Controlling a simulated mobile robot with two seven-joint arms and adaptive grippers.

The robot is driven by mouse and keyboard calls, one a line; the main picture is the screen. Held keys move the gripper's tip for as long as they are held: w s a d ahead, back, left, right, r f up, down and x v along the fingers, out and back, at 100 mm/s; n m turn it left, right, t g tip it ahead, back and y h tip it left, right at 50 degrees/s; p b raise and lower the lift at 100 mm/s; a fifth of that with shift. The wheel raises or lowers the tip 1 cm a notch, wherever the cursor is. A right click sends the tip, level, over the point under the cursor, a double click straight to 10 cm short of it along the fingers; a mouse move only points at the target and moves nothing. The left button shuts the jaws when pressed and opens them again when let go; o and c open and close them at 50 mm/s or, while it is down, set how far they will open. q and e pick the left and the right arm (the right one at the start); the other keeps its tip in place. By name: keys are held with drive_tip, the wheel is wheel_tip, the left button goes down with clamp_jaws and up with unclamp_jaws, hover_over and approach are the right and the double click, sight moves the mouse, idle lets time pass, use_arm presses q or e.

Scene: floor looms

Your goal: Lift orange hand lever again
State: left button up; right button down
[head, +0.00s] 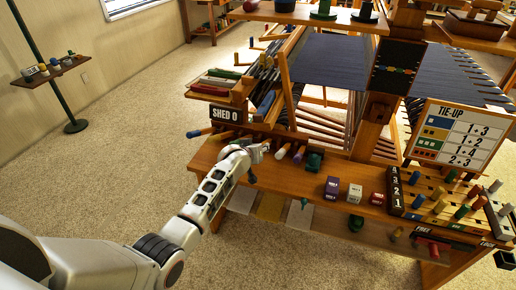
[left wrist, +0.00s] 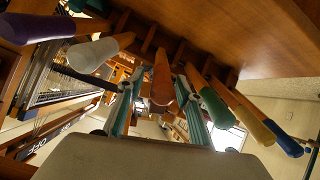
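In the left wrist view the orange hand lever (left wrist: 162,82) shows its rounded handle between the two fingers of my left gripper (left wrist: 155,108). The fingers are apart, with a gap visible on each side of the handle. In the head view my left gripper (head: 258,152) is at the front of the loom, at the lever row under the SHED 0 sign (head: 225,114). It hides the orange lever there. The white lever (left wrist: 93,53) and purple lever (left wrist: 38,28) are on one side, the green lever (left wrist: 215,105) on the other. My right gripper is not in view.
Yellow (left wrist: 255,126) and blue (left wrist: 284,140) levers lie beyond the green one. Small labelled boxes (head: 333,187) and a pegboard (head: 440,200) stand to the right on the bench. A tie-up chart (head: 458,135) stands behind them.

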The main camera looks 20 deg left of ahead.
use_arm(q)
drive_tip(key=v, duration=1.2)
idle(0.5)
drive_tip(key=s+d+f+m, duration=0.1)
drive_tip(key=s+f, duration=0.4)
drive_tip(key=s, duration=0.6)
drive_tip(key=s+d+f+m+h, duration=0.1)
drive_tip(key=s+f+m, duration=0.2)
drive_tip(key=s+f, duration=0.3)
drive_tip(key=s+f+m+g+h, duration=0.1)
drive_tip(key=s+f+m, duration=0.2)
drive_tip(key=s, duration=1.3)
wheel_tip(320, 180, down, 3)
drive_tip(key=shift+d+f, duration=0.1)
drive_tip(key=shift+d, duration=0.3)
